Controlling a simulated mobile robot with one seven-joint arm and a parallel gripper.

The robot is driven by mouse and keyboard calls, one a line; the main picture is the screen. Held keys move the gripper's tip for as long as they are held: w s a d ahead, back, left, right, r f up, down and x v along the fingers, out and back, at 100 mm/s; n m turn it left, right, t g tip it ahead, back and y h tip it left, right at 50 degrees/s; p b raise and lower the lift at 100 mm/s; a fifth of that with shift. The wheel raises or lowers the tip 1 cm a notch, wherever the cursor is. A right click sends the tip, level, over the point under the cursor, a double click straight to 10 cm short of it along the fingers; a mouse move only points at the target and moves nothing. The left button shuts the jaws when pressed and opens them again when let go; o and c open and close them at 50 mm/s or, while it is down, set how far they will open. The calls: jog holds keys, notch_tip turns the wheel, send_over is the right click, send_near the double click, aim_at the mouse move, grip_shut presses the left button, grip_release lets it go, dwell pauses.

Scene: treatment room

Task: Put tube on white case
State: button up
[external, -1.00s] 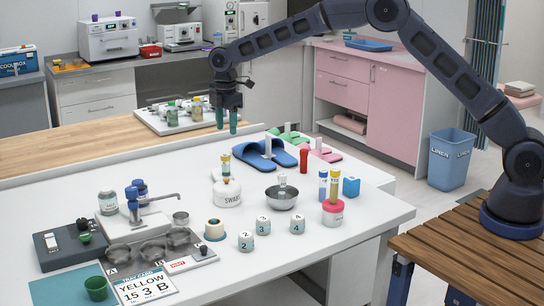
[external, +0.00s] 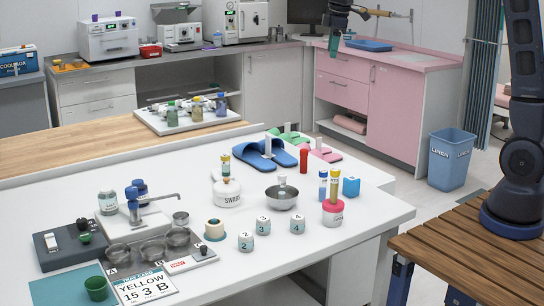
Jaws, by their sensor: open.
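My gripper (external: 335,52) is open and empty, high up in front of the pink counter at the back right, far from the near table. A tube with a blue cap (external: 323,185) and a yellow tube (external: 335,186) stand upright at the pink-lidded jar (external: 333,213) on the right of the near table. A red tube-like piece (external: 304,160) stands near the blue slippers. I cannot tell which thing is the white case.
A white tray (external: 160,127) with several bottles stands on the wooden counter.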

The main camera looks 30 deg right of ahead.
jog(key=s+d+r+m, duration=0.3)
jog(key=s+d, duration=0.6)
jog(key=s, duration=0.1)
jog(key=s+d+f+m, duration=0.2)
jog(key=s+d, duration=0.2)
jog(key=s, duration=0.4)
jog(key=s+d+f+m+t, duration=0.1)
jog(key=s+d+f+m, duration=0.1)
jog(key=s, duration=0.6)
jog(key=s+d+f+m+t, duration=0.1)
jog(key=s+d+f+m, duration=0.2)
jog(key=s+d, duration=0.3)
jog(key=s+m, duration=0.1)
jog(key=s, duration=0.2)
jog(key=shift+d, duration=0.25)
